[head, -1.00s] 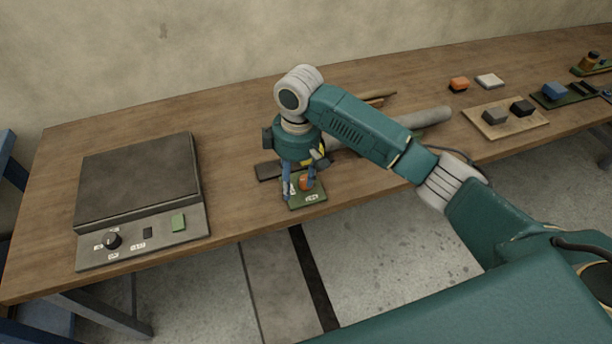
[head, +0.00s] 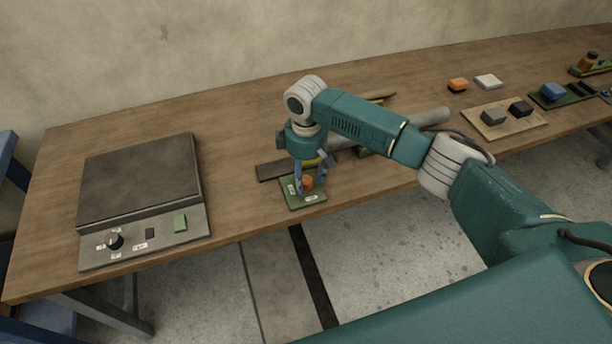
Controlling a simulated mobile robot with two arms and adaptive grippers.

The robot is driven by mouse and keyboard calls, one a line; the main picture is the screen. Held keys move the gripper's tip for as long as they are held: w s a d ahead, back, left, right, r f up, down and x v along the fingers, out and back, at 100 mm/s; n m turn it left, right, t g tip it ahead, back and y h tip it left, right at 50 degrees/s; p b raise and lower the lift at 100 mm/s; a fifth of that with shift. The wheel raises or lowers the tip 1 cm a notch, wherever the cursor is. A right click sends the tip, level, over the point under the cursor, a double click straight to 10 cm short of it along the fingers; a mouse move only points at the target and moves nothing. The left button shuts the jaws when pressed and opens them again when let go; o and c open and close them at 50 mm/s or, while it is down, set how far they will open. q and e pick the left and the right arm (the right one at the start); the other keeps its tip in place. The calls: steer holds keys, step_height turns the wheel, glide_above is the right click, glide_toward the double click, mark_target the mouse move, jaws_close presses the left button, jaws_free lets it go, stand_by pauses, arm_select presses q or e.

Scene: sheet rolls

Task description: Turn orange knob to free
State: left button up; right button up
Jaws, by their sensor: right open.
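The orange knob (head: 307,183) stands on a small green base plate (head: 303,202) with white labels, near the front edge of the table. The label text is too small to read. My right gripper (head: 310,184) points down over the plate. Its blue fingers are open and stand on either side of the knob. Whether they touch it cannot be told. My left gripper does not show.
A wooden table (head: 235,170) runs across the view. A flat grey device (head: 140,180) with a black dial and green button lies at the left. A grey roll (head: 425,118) lies behind my right arm. A wooden board (head: 505,127) with blocks is at the right.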

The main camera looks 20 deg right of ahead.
steer(key=shift+f, duration=0.25)
steer(key=c, duration=1.2)
steer(key=shift+o, duration=0.2)
